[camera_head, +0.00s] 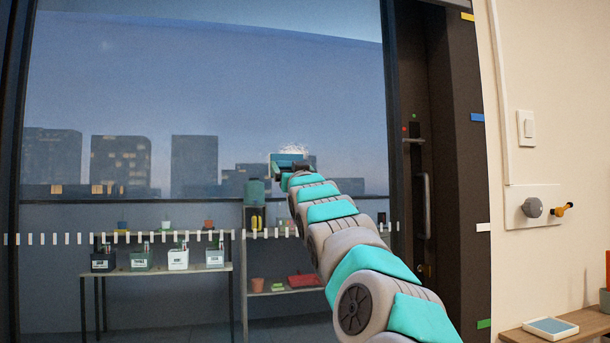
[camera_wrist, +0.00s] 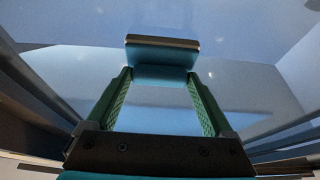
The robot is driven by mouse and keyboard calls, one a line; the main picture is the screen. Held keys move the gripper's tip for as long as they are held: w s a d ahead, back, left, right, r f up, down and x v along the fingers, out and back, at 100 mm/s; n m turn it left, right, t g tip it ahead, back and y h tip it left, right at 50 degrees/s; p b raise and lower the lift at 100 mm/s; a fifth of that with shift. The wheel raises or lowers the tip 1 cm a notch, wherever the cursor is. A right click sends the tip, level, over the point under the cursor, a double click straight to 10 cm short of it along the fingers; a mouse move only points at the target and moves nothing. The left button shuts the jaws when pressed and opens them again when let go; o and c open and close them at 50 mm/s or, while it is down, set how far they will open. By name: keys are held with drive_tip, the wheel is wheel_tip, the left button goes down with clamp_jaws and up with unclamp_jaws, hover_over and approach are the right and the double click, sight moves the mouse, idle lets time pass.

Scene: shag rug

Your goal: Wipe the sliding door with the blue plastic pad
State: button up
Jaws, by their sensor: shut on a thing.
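The sliding door (camera_head: 200,90) is a tall glass panel in a dark frame, filling most of the head view. A patch of thin white marks (camera_head: 293,148) shows on the glass, just above my gripper. My arm reaches up to the glass, and my gripper (camera_head: 290,165) is near the middle of the pane. In the wrist view, the green fingers of my gripper (camera_wrist: 160,78) are shut on the blue plastic pad (camera_wrist: 163,55). The pad has a brownish far edge and sits at the fingertips, facing the glass. I cannot tell whether it touches the glass.
The door's dark side frame has a vertical handle (camera_head: 423,205) at the right. A pale wall carries a switch (camera_head: 526,128) and knobs (camera_head: 532,207). A small wooden table (camera_head: 590,322) with a blue-topped tray (camera_head: 551,327) stands lower right. Shelves with pots (camera_head: 178,260) show through the glass.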

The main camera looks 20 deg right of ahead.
sight(297, 154)
drive_tip(key=shift+a+f+b, duration=0.15)
drive_tip(key=shift+a+b, duration=0.15)
drive_tip(key=shift+a, duration=0.4)
drive_tip(key=shift+a+r, duration=1.55)
drive_tip(key=shift+a, duration=0.15)
drive_tip(key=shift+d+r+p, duration=0.1)
drive_tip(key=shift+d+p, duration=1.1)
drive_tip(key=shift+p, duration=0.05)
drive_tip(key=shift+w+d+p, duration=0.15)
drive_tip(key=shift+d+p, duration=0.35)
drive_tip(key=shift+d, duration=0.05)
drive_tip(key=shift+d+f, duration=0.25)
drive_tip(key=shift+c, duration=0.6)
drive_tip(key=d+p, duration=0.2)
drive_tip(key=p, duration=0.1)
drive_tip(key=shift+d+r, duration=0.15)
drive_tip(key=shift+d+f+p, duration=0.2)
drive_tip(key=shift+d+p, duration=0.4)
drive_tip(key=shift+d+r+p, duration=0.15)
drive_tip(key=shift+d+p, duration=1.55)
drive_tip(key=shift+d, duration=1.85)
